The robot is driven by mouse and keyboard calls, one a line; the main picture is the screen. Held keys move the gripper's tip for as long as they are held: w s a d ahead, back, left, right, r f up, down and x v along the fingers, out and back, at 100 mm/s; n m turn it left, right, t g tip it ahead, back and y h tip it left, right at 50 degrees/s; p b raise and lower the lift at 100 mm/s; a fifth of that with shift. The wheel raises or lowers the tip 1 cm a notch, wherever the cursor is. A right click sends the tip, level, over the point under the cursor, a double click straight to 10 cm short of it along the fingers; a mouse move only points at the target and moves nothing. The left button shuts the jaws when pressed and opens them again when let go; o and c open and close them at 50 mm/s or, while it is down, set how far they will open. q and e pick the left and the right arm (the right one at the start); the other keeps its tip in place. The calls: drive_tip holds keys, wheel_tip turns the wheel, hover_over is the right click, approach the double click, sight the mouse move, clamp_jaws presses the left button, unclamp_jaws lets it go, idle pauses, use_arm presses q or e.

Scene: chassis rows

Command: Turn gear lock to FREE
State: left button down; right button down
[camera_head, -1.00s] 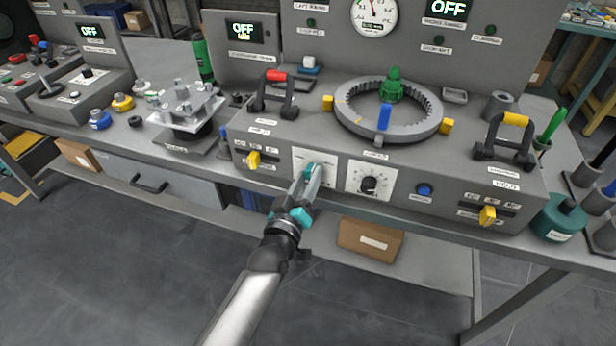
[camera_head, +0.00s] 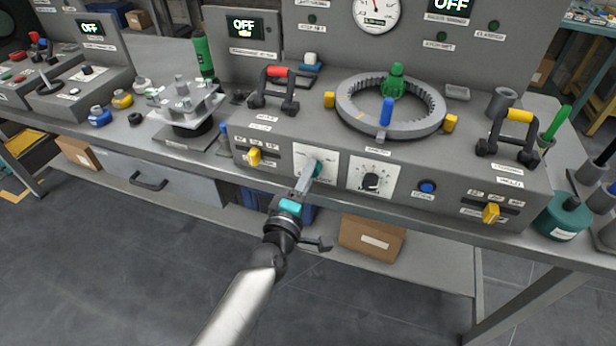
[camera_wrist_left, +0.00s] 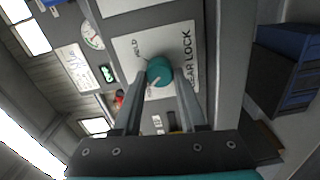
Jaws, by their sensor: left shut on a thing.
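The gear lock is a round teal knob with a pale pointer line on a white plate (camera_head: 328,155) on the console's front face. In the left wrist view the knob (camera_wrist_left: 159,71) sits between my fingertips, and its plate (camera_wrist_left: 135,48) reads GEAR LOCK and HELD; the other label is partly hidden by a finger. My left gripper (camera_head: 308,175) is shut on the knob, with one finger on each side. In the head view the gripper covers much of the knob. My right gripper is not in view.
A white dial plate with a black knob (camera_head: 371,181) is just right of the gear lock. Yellow levers (camera_head: 254,156) are on the console front. A ring gear (camera_head: 390,110) lies on top between two handles. A cardboard box (camera_head: 372,238) is on the shelf below.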

use_arm(q)
drive_tip(key=shift+n, duration=0.7)
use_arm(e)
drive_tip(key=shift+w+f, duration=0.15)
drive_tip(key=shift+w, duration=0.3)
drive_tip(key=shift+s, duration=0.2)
use_arm(q)
drive_tip(key=shift+c, duration=2.2)
unclamp_jaws()
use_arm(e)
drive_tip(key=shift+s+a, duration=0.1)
use_arm(q)
drive_tip(key=shift+s, duration=0.1)
drive_tip(key=p+v, duration=0.2)
drive_tip(key=v, duration=1.3)
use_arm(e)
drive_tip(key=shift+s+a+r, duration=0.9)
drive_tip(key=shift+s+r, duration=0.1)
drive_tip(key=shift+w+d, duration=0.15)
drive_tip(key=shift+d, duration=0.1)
